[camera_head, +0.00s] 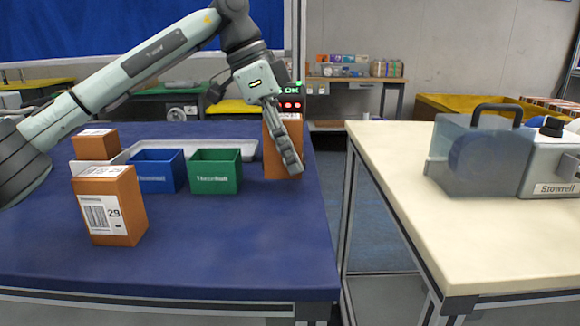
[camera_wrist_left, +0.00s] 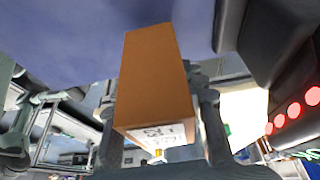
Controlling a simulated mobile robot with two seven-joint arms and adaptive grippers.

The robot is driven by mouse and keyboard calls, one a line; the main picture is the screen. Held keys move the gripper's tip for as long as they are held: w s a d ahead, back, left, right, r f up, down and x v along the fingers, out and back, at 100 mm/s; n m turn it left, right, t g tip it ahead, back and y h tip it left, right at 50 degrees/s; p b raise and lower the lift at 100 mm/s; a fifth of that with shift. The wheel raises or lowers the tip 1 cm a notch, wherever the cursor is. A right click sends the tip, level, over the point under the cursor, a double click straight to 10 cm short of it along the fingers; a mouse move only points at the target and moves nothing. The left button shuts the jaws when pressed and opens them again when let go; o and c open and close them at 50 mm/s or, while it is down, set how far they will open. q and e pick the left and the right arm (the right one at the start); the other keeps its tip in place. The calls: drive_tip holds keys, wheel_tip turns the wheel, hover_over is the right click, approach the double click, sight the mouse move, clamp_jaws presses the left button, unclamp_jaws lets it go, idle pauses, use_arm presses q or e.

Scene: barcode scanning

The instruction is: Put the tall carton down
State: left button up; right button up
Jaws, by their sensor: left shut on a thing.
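The tall carton (camera_head: 274,162) is orange-brown and upright at the right part of the blue table, partly hidden behind my left gripper (camera_head: 290,158). In the left wrist view, the carton (camera_wrist_left: 157,75) stands between the two fingers of my left gripper (camera_wrist_left: 160,118), which is shut on it. A white label with print shows on its near end. Its lower end is close to the blue surface; I cannot tell whether it touches. My right gripper is not in view.
Blue bin (camera_head: 158,171) and green bin (camera_head: 215,172) stand left of the carton. A labelled carton (camera_head: 110,205) and a smaller carton (camera_head: 96,145) are further left. A scanner with red lights (camera_head: 291,104) is behind. The blue table's front right (camera_head: 270,240) is clear.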

use_arm(q)
drive_tip(key=shift+f, duration=1.5)
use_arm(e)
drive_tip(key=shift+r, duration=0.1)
use_arm(q)
drive_tip(key=shift+f, duration=0.15)
drive_tip(key=o, duration=0.9)
drive_tip(key=shift+f, duration=0.1)
drive_tip(key=o, duration=0.5)
drive_tip(key=shift+c, duration=0.2)
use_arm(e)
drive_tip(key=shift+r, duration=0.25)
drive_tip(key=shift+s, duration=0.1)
use_arm(q)
drive_tip(key=shift+a+r, duration=0.2)
drive_tip(key=shift+r, duration=0.4)
drive_tip(key=v, duration=1.1)
drive_tip(key=shift+p, duration=0.3)
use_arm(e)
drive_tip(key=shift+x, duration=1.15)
